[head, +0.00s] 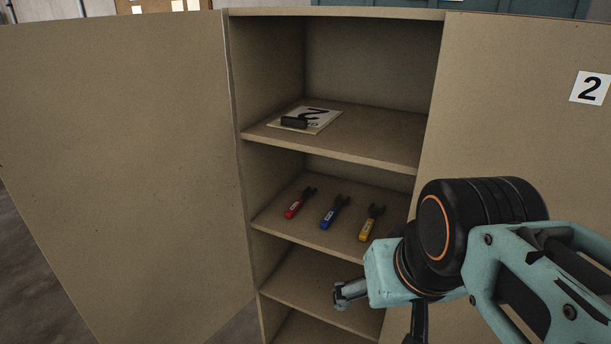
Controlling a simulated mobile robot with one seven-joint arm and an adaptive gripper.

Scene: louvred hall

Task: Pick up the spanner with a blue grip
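The spanner with a blue grip (331,216) lies on the middle shelf of an open cabinet, its dark jaw pointing to the back right. A spanner with a red grip (295,207) lies to its left and one with a yellow grip (368,227) to its right, with gaps between them. My gripper (343,294) is in front of the cabinet, below and apart from the blue spanner in the picture. Its fingers are small and partly hidden, so I cannot tell whether it is open or shut. I see nothing held in it.
The upper shelf (375,140) holds a white card (318,127) with a dark cylindrical object (294,123) on it. A lower shelf (290,277) looks bare where visible. Wide tan panels flank the opening; the right one bears a "2" label (590,88).

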